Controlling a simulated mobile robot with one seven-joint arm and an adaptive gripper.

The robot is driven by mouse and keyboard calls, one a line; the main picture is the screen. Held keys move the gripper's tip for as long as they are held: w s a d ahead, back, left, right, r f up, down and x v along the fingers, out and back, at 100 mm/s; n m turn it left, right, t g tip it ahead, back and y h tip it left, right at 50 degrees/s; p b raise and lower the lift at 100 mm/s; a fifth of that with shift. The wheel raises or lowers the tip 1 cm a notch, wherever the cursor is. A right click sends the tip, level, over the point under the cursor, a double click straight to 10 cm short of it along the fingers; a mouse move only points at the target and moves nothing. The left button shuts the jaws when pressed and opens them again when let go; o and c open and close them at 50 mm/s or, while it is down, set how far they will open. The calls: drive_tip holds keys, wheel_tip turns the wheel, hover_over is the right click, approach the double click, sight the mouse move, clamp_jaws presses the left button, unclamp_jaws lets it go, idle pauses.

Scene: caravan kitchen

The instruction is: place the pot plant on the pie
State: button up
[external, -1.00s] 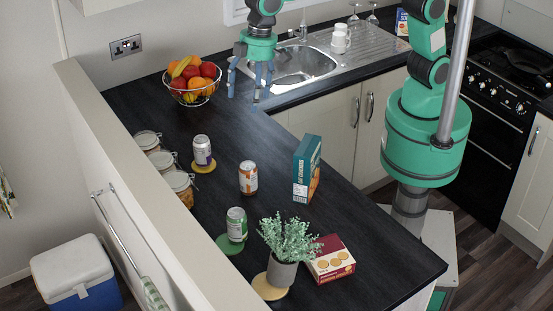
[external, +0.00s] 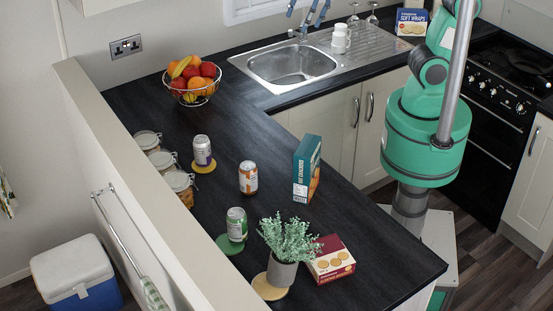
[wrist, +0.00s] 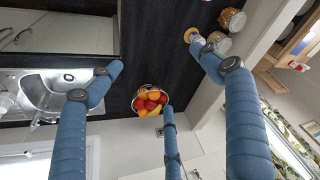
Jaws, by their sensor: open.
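The pot plant (external: 284,268), bushy green leaves in a grey pot, stands upright on a tan round coaster (external: 264,288) near the front end of the dark counter. A red box (external: 331,263) with round golden baked goods pictured on it lies right beside the plant; it may be the pie, and no loose pie shows. My gripper (external: 307,22) is at the top edge of the external view, above the sink and far from the plant. In the wrist view my gripper (wrist: 152,75) has its three blue fingers spread, with nothing between them. The plant is not in the wrist view.
A fruit bowl (external: 194,87), several cans such as an orange one (external: 248,178), a teal box (external: 306,170) and glass jars (external: 161,161) stand on the counter. The sink (external: 290,65) is at the back. Clear counter lies between the bowl and the teal box.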

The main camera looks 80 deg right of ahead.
drive_tip(key=s+d+f+m, duration=0.1)
drive_tip(key=s+d+f, duration=0.1)
drive_tip(key=s+d, duration=0.5)
drive_tip(key=s+d+f+t+h, duration=0.1)
drive_tip(key=s+d+f, duration=0.2)
drive_tip(key=s+d, duration=0.3)
drive_tip(key=shift+s+d+m+t, duration=0.3)
drive_tip(key=shift+s+d+m, duration=0.1)
drive_tip(key=shift+s, duration=0.45)
drive_tip(key=shift+f, duration=0.1)
wheel_tip(320, 180, down, 6)
drive_tip(key=b, duration=0.6)
drive_tip(key=shift+f, duration=0.2)
drive_tip(key=shift+o, duration=0.4)
drive_tip(key=shift+a, duration=0.1)
